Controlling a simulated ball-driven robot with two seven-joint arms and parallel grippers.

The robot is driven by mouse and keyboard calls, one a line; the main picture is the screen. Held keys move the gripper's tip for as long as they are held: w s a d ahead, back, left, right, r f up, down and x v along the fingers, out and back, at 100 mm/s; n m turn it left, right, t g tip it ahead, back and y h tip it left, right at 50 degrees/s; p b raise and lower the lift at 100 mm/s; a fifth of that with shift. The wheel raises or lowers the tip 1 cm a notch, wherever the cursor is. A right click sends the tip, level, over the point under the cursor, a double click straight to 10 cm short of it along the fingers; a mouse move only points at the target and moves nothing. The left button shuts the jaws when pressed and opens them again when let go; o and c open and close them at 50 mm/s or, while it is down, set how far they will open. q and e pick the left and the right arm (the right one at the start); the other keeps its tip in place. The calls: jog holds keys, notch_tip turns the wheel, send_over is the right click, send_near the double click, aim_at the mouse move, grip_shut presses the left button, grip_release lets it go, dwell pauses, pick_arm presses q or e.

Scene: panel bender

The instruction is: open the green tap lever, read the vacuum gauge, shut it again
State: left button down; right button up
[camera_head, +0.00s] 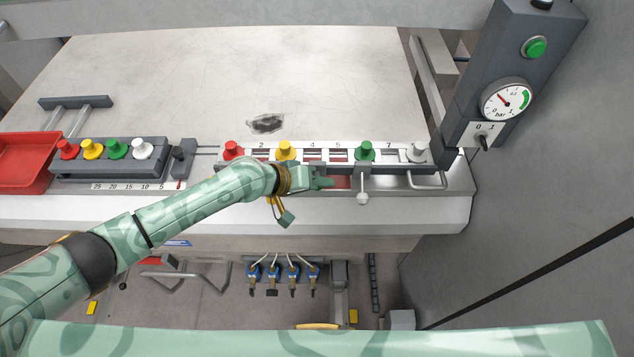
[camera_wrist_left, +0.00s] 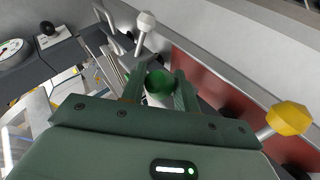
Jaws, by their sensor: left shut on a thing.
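My left gripper (camera_head: 325,183) reaches in from the left to the front edge of the panel bender. In the left wrist view its fingers (camera_wrist_left: 160,95) are closed on the green tap lever's round knob (camera_wrist_left: 160,82). In the head view the gripper hides this knob, and the lever's angle cannot be told. The vacuum gauge (camera_head: 507,101) is on the grey column at the right, with a white face, a red needle pointing up and left, and a green arc at its right side. My right gripper is out of view.
A white-balled lever (camera_head: 362,198) stands right of the gripper; a yellow knob (camera_wrist_left: 290,118) shows on the other side. Red, yellow, green (camera_head: 365,150) and white knobs line the numbered rail behind. A 0/1 switch (camera_head: 484,140) sits below the gauge. The sheet surface (camera_head: 200,90) is open.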

pick_arm(q)
jog(key=c, duration=1.1)
grip_release()
jog(key=p+v, duration=0.1)
jog(key=v, duration=1.5)
jog(key=shift+a+r, duration=0.1)
jog(key=shift+a, duration=0.1)
